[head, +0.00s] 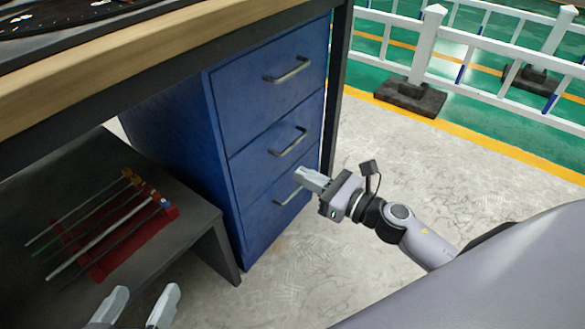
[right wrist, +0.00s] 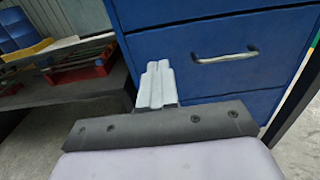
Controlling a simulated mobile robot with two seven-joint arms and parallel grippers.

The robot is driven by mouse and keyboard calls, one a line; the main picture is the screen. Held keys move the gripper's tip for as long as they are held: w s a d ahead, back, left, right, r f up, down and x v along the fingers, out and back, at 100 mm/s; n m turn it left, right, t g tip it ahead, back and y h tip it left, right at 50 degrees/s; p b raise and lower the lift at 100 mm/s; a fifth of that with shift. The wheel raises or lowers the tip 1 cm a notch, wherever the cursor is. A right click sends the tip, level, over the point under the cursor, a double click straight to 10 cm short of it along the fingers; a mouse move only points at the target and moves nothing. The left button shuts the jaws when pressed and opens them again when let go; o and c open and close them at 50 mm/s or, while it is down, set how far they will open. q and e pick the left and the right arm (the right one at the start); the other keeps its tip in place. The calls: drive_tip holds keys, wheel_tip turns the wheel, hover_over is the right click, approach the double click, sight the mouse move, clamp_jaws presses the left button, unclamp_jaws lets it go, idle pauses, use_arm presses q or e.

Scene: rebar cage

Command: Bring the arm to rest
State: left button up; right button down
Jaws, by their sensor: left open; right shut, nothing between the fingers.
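My right gripper (head: 309,178) is shut and empty in front of the blue drawer cabinet (head: 222,140), near its lowest drawer in the head view. In the right wrist view its closed fingers (right wrist: 156,85) stand before the cabinet (right wrist: 190,60), left of a silver handle (right wrist: 225,57). I cannot tell the exact gap to the drawer front. All three drawers look closed. My left gripper (head: 137,305) is open and empty at the bottom left of the head view, with its fingertips apart near the low shelf.
A low dark shelf (head: 205,232) carries a red rack (head: 103,268) with several thin rods. The wooden tabletop (head: 150,52) overhangs the cabinet. White fencing (head: 425,45) with dark feet stands at the back right. The pale floor (head: 400,155) right of the cabinet is clear.

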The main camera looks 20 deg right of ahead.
drive_tip(key=shift+s+d, duration=0.35)
drive_tip(key=shift+s, duration=0.25)
